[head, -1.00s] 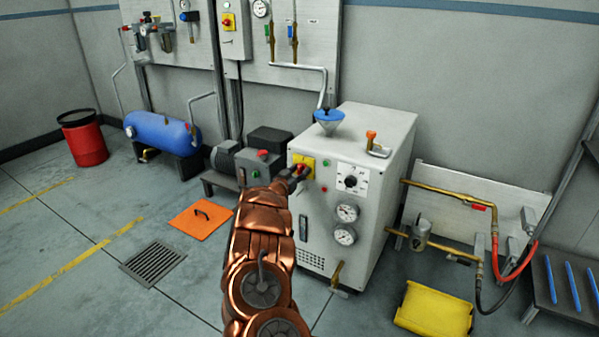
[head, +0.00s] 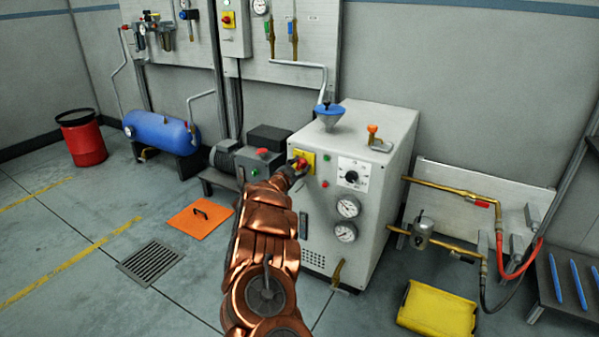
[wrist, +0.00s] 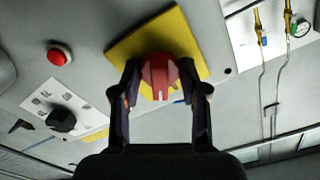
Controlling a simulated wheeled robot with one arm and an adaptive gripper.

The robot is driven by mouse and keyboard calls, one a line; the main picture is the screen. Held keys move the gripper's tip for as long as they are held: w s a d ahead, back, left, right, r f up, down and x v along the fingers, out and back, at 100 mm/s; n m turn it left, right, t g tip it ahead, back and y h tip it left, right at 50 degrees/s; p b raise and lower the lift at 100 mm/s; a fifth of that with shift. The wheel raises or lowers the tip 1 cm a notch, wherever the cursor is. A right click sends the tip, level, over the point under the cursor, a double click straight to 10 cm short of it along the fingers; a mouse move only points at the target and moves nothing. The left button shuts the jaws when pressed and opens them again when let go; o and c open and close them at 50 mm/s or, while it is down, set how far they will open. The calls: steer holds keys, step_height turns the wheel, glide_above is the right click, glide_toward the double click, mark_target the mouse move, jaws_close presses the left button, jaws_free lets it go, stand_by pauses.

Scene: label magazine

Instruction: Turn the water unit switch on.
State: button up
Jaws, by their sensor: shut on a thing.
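The water unit (head: 338,220) is a white cabinet in the middle of the head view. Its switch is a red knob on a yellow plate (head: 308,158) at the upper left of the front face. In the wrist view the red knob (wrist: 159,75) sits between my two dark fingers, in front of the yellow plate (wrist: 190,40). My gripper (wrist: 160,88) is shut on the red knob, one finger on each side. In the head view my arm hides much of my gripper (head: 293,170). The wrist picture appears rolled, so I cannot tell the knob's set position.
A black dial (head: 351,177), two gauges (head: 347,207) and a red button (wrist: 60,56) share the front face. A blue funnel (head: 330,110) stands on top. A motor unit (head: 262,170) is close on the left. An orange floor cover (head: 200,218) and a yellow box (head: 438,309) lie low.

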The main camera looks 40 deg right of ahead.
steer(key=m+b, duration=0.1)
steer(key=m, duration=0.1)
steer(key=m+b, duration=0.1)
steer(key=b, duration=0.1)
steer(key=shift+f+m, duration=0.2)
steer(key=shift+m, duration=0.2)
steer(key=m+b, duration=0.6)
steer(key=shift+m, duration=0.3)
steer(key=shift+r+m+b, duration=0.15)
steer(key=shift+m+b, duration=0.65)
steer(key=shift+b, duration=0.1)
steer(key=shift+r, duration=0.1)
steer(key=o, duration=1.1)
steer(key=shift+o, duration=0.2)
